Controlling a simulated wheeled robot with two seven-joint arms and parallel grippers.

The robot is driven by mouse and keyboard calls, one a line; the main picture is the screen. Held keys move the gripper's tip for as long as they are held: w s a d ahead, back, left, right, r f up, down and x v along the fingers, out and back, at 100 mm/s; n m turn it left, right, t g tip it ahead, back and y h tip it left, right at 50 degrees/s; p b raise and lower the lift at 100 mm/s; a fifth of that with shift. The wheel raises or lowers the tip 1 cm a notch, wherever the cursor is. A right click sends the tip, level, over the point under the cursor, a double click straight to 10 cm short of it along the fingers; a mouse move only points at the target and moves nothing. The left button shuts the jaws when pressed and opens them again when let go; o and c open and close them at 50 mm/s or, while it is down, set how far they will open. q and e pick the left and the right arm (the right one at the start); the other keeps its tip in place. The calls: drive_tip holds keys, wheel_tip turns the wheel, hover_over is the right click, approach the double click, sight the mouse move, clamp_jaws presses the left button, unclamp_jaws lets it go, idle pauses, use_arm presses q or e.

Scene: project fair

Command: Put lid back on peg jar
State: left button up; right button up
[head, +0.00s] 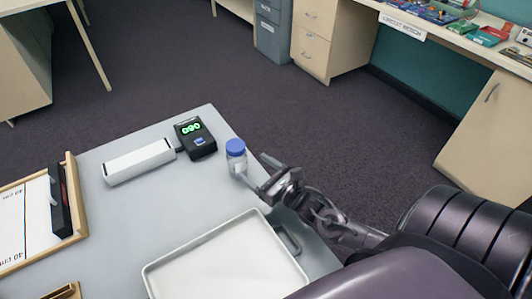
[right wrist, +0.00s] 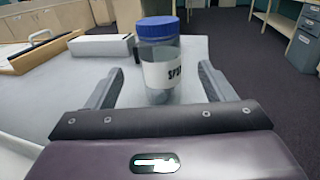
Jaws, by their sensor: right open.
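A clear jar (head: 237,166) with a blue lid (head: 236,147) stands upright near the right edge of the grey table. The lid sits on top of the jar. In the right wrist view the jar (right wrist: 161,78) has a white label with dark letters, partly turned away, and its blue lid (right wrist: 157,27) shows above. My right gripper (head: 258,174) is open, low beside the jar, with its fingers pointing at it. In the right wrist view the jar appears between the fingers, with a gap on each side. My left gripper is out of view.
A white tray (head: 160,285) lies at the table's front. A black device with a green display (head: 195,138) and a white bar (head: 139,161) lie left of the jar. A wood-framed board (head: 72,205) is at far left. Bare table lies between them.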

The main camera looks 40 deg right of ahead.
drive_tip(key=shift+v, duration=1.85)
